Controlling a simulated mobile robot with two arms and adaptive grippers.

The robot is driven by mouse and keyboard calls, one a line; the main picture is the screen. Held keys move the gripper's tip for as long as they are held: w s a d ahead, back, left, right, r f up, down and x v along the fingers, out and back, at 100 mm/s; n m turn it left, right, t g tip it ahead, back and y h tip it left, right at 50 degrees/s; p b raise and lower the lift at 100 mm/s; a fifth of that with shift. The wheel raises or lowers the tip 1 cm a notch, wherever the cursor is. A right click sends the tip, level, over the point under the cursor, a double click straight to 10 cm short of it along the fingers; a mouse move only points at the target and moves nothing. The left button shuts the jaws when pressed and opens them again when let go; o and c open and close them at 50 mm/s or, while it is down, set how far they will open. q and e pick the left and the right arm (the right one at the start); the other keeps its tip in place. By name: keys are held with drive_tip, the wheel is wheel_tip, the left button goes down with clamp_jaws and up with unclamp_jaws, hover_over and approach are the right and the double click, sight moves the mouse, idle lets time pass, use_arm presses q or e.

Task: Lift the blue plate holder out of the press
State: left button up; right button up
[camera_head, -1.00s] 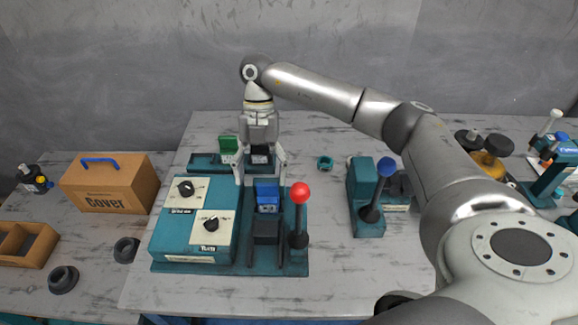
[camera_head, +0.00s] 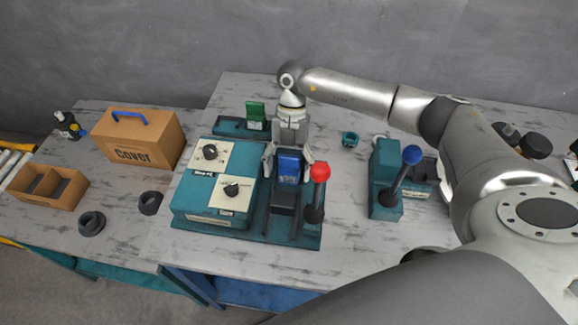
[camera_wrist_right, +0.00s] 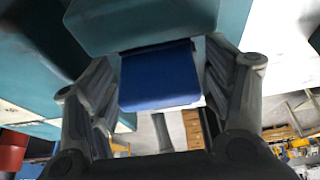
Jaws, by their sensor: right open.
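The blue plate holder (camera_head: 289,165) sits in the teal press (camera_head: 215,185), between the dial box and the red-knobbed lever (camera_head: 316,195). My right gripper (camera_head: 288,174) points down over the holder with its fingers apart, one on each side of it. In the right wrist view the blue holder (camera_wrist_right: 160,78) shows between the two open fingers, with a gap visible at least on the right. Whether either finger touches it I cannot tell. My left gripper is not in view.
A teal base with a green plate (camera_head: 256,112) stands behind the press. A blue-knobbed lever station (camera_head: 388,180) stands to the right, with a small teal ring (camera_head: 350,139) between. A cardboard cover box (camera_head: 138,138) is at the left.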

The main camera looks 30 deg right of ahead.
drive_tip(key=shift+s+a+f, duration=0.1)
drive_tip(key=shift+s+f, duration=0.1)
drive_tip(key=shift+f, duration=0.45)
drive_tip(key=c, duration=1.1)
drive_tip(key=shift+r, duration=0.1)
